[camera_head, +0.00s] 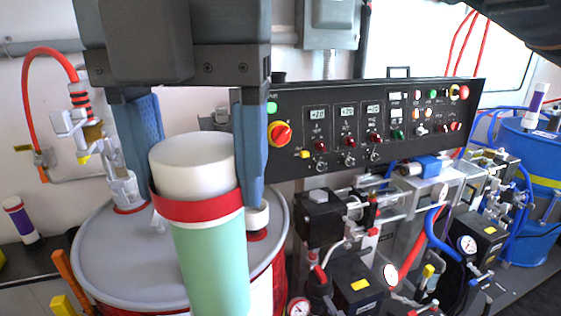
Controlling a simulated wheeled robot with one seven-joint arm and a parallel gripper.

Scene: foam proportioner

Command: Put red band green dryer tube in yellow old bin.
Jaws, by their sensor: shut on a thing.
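The dryer tube (208,250) has a green body, a red band near its top and a white cap. It is upright, slightly tilted, in the foreground left of centre. My gripper (200,180) comes down from above and is shut on the tube, with one blue-grey finger on each side of the cap and band. The tube's lower end is cut off by the bottom edge. No bin that I can make out as the yellow old bin is in view; only a bit of yellow shows at the far left edge.
Behind the tube stands a drum with a grey lid (105,255) and fittings. A black control panel (365,125) and pumps with hoses fill the middle and right. A blue drum (535,150) is at the far right. A purple-and-white tube (20,220) stands at left.

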